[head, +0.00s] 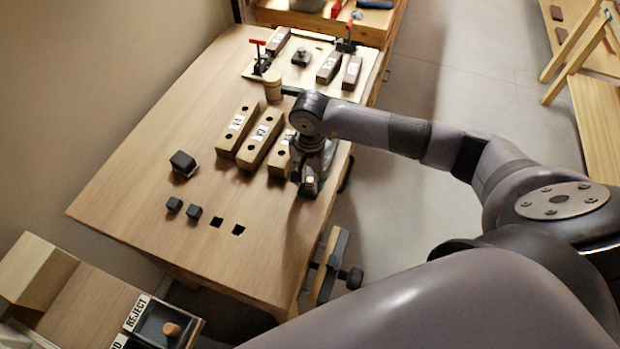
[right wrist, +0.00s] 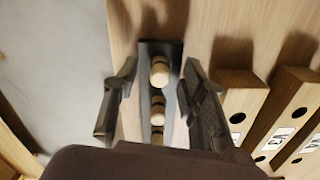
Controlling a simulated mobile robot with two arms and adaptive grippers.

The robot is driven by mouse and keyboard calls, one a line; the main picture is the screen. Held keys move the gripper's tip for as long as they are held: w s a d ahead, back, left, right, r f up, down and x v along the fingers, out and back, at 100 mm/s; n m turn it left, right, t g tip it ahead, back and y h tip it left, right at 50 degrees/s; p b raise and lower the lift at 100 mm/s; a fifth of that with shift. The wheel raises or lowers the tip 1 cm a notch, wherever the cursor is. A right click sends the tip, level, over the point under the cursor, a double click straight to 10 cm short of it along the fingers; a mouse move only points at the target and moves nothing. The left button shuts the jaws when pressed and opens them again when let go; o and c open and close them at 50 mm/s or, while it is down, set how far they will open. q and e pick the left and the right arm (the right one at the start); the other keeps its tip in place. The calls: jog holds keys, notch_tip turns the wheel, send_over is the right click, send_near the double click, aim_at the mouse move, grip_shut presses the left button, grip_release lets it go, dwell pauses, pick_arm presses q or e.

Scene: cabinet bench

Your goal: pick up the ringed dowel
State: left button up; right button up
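A dark narrow rack (right wrist: 174,49) holds several short wooden dowels in a row. The farthest dowel (right wrist: 159,73) has a darker band near its top; behind it stand a middle dowel (right wrist: 157,110) and a partly hidden one. I cannot tell for sure which is the ringed dowel. My right gripper (right wrist: 158,82) is open, its fingers on either side of the rack, apart from the dowels. In the head view the right gripper (head: 309,170) is over the rack near the bench's right edge, hiding most of it; one dowel end (head: 310,182) shows. My left gripper is out of view.
Labelled wooden blocks with holes (head: 258,143) lie left of the right gripper. A round wooden piece (head: 273,88) stands behind them. A board with red clamps (head: 268,66) is at the back. Small dark blocks (head: 183,162) sit on the left. A REJECT tray (head: 150,330) is at the front.

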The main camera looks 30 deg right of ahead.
jog(key=shift+f, duration=0.4)
jog(key=shift+c, duration=0.3)
jog(key=c, duration=0.8)
jog(key=shift+r, duration=0.1)
